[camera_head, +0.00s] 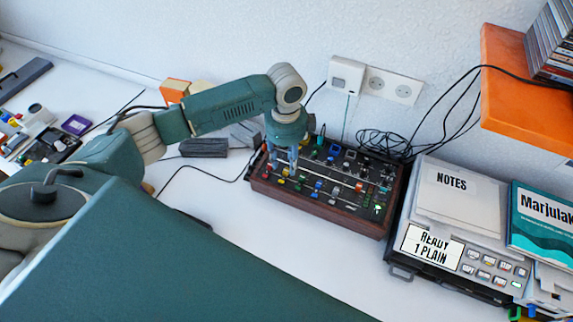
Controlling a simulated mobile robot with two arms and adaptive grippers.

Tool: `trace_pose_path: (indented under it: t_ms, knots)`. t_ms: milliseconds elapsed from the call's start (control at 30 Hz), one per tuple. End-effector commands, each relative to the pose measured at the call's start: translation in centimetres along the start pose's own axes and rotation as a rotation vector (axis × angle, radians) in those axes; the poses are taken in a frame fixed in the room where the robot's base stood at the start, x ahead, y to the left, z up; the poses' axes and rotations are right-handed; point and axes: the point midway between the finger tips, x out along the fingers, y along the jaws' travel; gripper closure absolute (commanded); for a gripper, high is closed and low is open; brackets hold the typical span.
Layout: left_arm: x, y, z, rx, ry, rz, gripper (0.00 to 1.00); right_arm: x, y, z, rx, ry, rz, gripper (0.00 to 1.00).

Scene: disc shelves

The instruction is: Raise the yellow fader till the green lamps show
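The mixer (330,208) is a dark box with wooden sides and rows of coloured knobs and faders, on the white table by the wall. A small yellow cap (285,172), seemingly the yellow fader, shows at its left part, just below my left gripper. My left gripper (284,160) points down over the mixer's left part; whether its fingers touch the cap, and how far apart they are, is too small to tell. Small green lights (378,208) show at the mixer's right side. My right gripper is out of view.
A grey device (432,244) reading "READY 1 PLAIN" stands close right of the mixer, with a "NOTES" sheet (458,190) on top. An orange shelf (515,95) juts out above right. Black cables (385,142) lie behind the mixer.

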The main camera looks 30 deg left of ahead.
Motion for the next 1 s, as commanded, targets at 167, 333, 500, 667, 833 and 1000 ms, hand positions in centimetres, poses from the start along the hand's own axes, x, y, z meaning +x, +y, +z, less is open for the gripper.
trace_pose_path:
  t_ms: [167,333,500,667,833,1000]
  knots:
    - [2.6,0.0,0.0,0.0,0.0,0.001,0.64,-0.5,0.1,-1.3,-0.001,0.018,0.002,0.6]
    - [3.7,0.0,0.0,0.0,0.001,0.0,0.64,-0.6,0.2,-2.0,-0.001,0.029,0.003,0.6]
    - [3.9,0.0,0.0,0.0,0.0,-0.001,0.64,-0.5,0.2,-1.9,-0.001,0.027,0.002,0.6]
    - [3.9,0.0,0.0,0.0,0.0,-0.001,0.74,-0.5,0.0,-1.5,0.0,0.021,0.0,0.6]
    - [3.9,0.0,0.0,0.0,0.0,-0.001,1.0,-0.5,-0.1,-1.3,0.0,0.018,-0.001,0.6]
    - [3.9,-0.1,0.0,0.0,0.0,-0.001,1.0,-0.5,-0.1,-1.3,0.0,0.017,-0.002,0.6]
